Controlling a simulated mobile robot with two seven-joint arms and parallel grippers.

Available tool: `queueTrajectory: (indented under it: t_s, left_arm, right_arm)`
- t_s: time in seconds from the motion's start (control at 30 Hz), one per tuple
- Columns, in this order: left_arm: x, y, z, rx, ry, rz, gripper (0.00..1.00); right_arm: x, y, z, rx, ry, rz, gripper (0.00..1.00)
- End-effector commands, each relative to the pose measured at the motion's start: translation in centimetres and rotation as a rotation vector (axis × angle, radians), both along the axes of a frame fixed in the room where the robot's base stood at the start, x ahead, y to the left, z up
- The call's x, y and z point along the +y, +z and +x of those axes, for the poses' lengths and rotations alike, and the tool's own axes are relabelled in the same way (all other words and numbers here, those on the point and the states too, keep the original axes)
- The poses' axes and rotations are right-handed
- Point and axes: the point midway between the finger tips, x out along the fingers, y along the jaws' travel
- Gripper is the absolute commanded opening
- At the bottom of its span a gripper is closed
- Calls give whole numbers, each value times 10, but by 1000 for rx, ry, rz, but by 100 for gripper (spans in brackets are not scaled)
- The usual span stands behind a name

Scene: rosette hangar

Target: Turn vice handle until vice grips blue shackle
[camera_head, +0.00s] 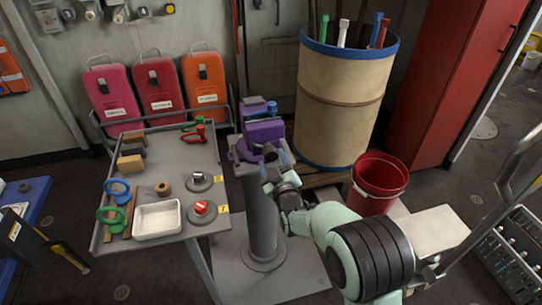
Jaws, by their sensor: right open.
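The purple vice (264,133) is mounted on top of a grey pedestal (262,215). A small blue piece (272,107), which looks like the blue shackle, shows at the back of the vice top; I cannot tell whether the jaws touch it. My right gripper (273,170) is at the front of the vice, close to where the handle would be. It is open, seen small and partly from behind. The vice handle is hard to make out there, and I cannot tell whether the fingers surround it. My left gripper is out of view.
A tan barrel (338,110) stands behind right, with a red bucket (378,184) beside my right arm.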

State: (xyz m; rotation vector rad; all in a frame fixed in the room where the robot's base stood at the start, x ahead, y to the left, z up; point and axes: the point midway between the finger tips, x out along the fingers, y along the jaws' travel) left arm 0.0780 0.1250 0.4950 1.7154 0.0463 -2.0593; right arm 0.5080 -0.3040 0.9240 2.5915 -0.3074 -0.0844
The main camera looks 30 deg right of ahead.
Motion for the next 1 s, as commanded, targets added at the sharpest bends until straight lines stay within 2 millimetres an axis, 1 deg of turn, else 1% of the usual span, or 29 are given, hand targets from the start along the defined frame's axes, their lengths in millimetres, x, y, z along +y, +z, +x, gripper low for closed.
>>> queueTrajectory:
  t_s: [0.03,0.3,0.43,0.57,1.0]
  left_arm:
    - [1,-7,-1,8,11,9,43]
    - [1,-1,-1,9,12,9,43]
    - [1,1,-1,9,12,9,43]
    - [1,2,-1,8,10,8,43]
    - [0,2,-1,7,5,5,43]
  right_arm:
    - [1,-1,-5,1,0,1,62]
    - [8,0,-31,0,1,2,62]
    - [10,-1,-41,0,1,0,62]
    - [11,0,-44,-1,1,0,62]
    - [11,-1,-44,4,1,0,62]
